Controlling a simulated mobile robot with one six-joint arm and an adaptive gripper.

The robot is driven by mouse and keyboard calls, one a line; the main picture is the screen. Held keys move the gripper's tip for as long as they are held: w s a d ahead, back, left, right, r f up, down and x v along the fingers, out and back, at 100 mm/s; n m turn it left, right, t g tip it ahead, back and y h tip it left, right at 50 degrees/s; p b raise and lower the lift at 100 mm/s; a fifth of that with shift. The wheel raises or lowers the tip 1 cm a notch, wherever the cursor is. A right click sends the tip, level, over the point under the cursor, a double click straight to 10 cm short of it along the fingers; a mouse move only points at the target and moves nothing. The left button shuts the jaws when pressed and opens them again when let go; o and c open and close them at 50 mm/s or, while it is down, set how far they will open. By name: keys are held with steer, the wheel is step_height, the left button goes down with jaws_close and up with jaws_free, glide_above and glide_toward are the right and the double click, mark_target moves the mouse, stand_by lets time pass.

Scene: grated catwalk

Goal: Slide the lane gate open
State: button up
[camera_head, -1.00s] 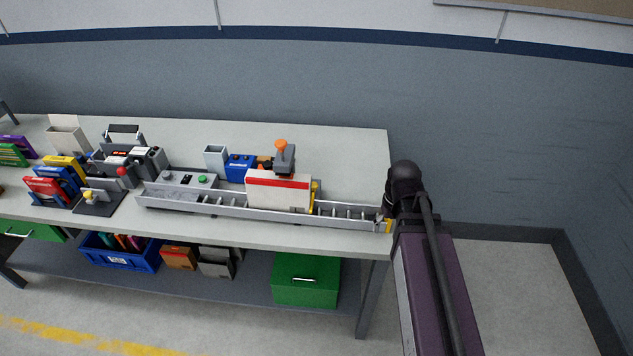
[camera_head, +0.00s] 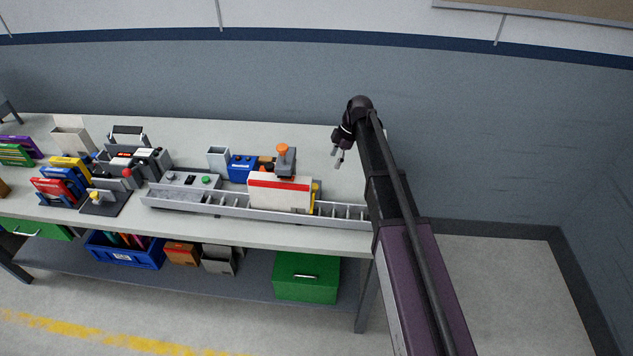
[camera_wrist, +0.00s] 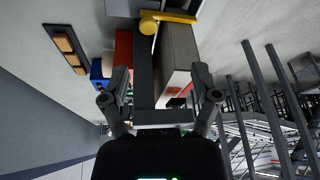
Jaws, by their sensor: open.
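A long grey lane (camera_head: 232,206) with dividers runs along the front of the bench. A white panel with a red stripe (camera_head: 279,191) stands over it, with a yellow part (camera_head: 315,194) at its right end. I cannot tell for certain which part is the gate. A grey post with an orange knob (camera_head: 283,149) rises behind the panel. My gripper (camera_head: 338,158) is open and empty, above the bench to the right of the post, apart from it. In the wrist view, a yellow bar with a round knob (camera_wrist: 165,17) shows beyond my open fingers (camera_wrist: 161,82). My arm hides the lane's right end.
A blue box (camera_head: 241,168) and a grey cup (camera_head: 218,158) stand behind. Coloured holders crowd the left. A green box (camera_head: 306,277) is on the lower shelf. The back right of the bench is clear.

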mark_target(315, 185)
steer(key=shift+w+a+r+n, duration=0.2)
steer(key=shift+w+a+n, duration=0.2)
steer(key=shift+w+n, duration=0.1)
steer(key=shift+w+a+r+n, duration=0.15)
steer(key=shift+w+a+n, duration=0.25)
steer(key=shift+w, duration=0.05)
steer(key=shift+f, duration=0.15)
steer(key=b+x, duration=1.2)
steer(key=x, duration=0.1)
steer(key=shift+s+a+f+b, duration=0.15)
steer(key=shift+a+f+b, duration=0.05)
steer(key=shift+a+b, duration=0.1)
stand_by(0.4)
jaws_close()
